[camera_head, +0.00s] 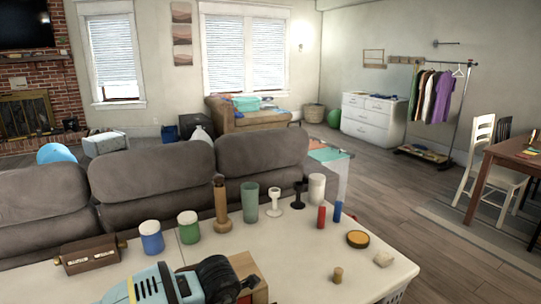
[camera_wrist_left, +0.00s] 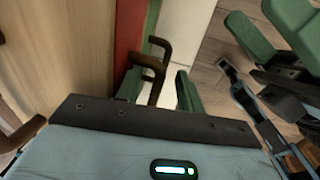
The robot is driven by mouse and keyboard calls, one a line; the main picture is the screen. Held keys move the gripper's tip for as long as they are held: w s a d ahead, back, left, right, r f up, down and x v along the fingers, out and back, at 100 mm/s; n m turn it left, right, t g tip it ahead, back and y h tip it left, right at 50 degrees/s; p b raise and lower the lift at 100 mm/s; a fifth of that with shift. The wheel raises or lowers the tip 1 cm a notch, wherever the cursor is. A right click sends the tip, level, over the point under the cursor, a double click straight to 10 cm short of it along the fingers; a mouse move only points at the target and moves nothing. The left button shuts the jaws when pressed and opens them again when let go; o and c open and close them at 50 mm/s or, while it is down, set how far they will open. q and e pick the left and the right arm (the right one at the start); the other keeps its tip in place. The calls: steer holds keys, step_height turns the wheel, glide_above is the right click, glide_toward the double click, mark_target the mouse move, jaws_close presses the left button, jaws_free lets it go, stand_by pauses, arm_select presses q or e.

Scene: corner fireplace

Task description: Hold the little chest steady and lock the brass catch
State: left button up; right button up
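A small dark brown chest-like box (camera_head: 90,255) with two pale plates on its front sits at the left of the white table (camera_head: 310,245). My left gripper (camera_head: 222,278) is at the table's front, over a light wooden block (camera_head: 252,272) with a reddish side. In the left wrist view, my left gripper's green fingertips (camera_wrist_left: 160,92) stand apart, with a bronze-brown hooked piece (camera_wrist_left: 155,62) between them. A wooden face (camera_wrist_left: 65,50) and a red strip (camera_wrist_left: 130,35) lie beside it. I cannot tell which piece is the catch. My right gripper (camera_wrist_left: 272,35) shows only partly, over the floor.
Behind my left gripper stand a blue jar (camera_head: 151,238), a green jar (camera_head: 188,228), a wooden bottle (camera_head: 221,205) and several cups and cylinders. A yellow-topped disc (camera_head: 357,239) and a small cork-like piece (camera_head: 338,275) lie right. A grey sofa (camera_head: 150,180) backs the table.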

arm_select(q)
steer(key=o, duration=0.4)
steer(key=r, duration=0.4)
steer(key=s+r, duration=0.1)
steer(key=r, duration=0.3)
steer(key=d+r, duration=0.1)
steer(key=r, duration=0.2)
steer(key=shift+s+r, duration=0.4)
